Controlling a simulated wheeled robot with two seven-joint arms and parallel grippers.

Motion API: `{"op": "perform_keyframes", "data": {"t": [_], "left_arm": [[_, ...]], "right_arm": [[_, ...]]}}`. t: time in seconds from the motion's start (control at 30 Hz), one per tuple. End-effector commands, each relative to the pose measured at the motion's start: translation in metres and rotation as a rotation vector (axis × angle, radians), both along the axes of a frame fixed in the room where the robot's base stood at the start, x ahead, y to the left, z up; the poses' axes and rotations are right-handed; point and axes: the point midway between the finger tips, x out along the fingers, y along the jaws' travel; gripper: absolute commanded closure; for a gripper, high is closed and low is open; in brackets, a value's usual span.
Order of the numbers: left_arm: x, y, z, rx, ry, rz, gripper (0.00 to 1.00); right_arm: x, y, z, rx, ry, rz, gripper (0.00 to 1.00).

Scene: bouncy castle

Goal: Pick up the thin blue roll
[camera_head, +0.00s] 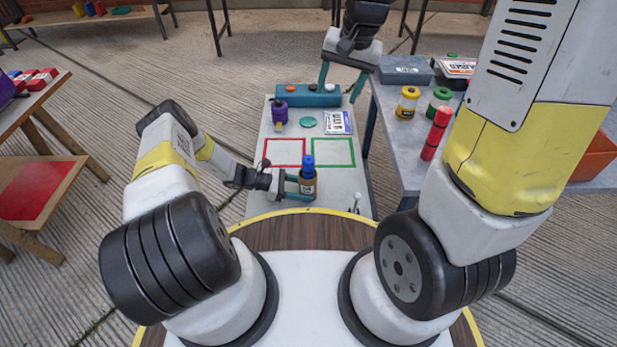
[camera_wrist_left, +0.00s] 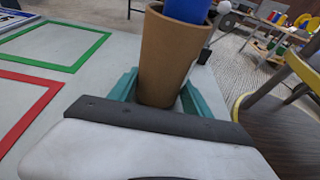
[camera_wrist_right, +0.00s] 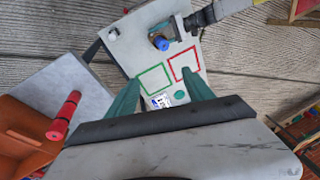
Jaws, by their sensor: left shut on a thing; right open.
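A blue roll (camera_head: 308,161) stands upright in a brown tapered cup (camera_head: 307,186) near the front of the pale work table (camera_head: 262,205). In the left wrist view the blue roll (camera_wrist_left: 187,10) rises out of the mouth of the cup (camera_wrist_left: 166,55), and its lower part is hidden inside. My left gripper (camera_head: 299,187) is shut on the cup, with its teal fingers (camera_wrist_left: 160,90) on either side of it. My right gripper (camera_head: 341,84) is open and empty, above the far part of the table. It also shows open in the right wrist view (camera_wrist_right: 162,92).
A red square (camera_head: 284,140) and a green square (camera_head: 333,140) are marked behind the cup, both empty. Behind them are a purple item (camera_head: 280,113), a green disc (camera_head: 308,122), a card (camera_head: 338,122) and a teal box (camera_head: 308,96). A red roll (camera_head: 435,133) stands on the right table.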

Motion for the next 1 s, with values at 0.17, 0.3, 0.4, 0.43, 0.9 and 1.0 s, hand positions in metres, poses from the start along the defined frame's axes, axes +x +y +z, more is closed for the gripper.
{"op": "perform_keyframes", "data": {"t": [0.17, 0.3, 0.4, 0.43, 0.9, 1.0], "left_arm": [[0.001, 0.000, 0.000, 0.000, 0.000, 0.001, 0.66], [0.001, 0.000, 0.000, 0.000, 0.000, 0.001, 0.66], [0.001, 0.000, 0.000, 0.000, 0.000, 0.001, 0.66], [0.001, 0.000, 0.000, 0.000, 0.000, 0.001, 0.66], [0.001, 0.000, 0.000, 0.000, 0.000, 0.001, 0.66], [0.001, 0.000, 0.000, 0.000, 0.000, 0.001, 0.66]], "right_arm": [[0.027, 0.024, -0.058, -0.038, 0.084, -0.043, 0.39], [0.042, 0.040, -0.106, -0.076, 0.136, -0.078, 0.39], [0.049, 0.050, -0.139, -0.103, 0.165, -0.101, 0.39], [0.051, 0.052, -0.147, -0.111, 0.172, -0.106, 0.39], [0.055, 0.065, -0.226, -0.162, 0.213, -0.141, 0.39], [0.055, 0.065, -0.244, -0.161, 0.213, -0.141, 0.39]]}}
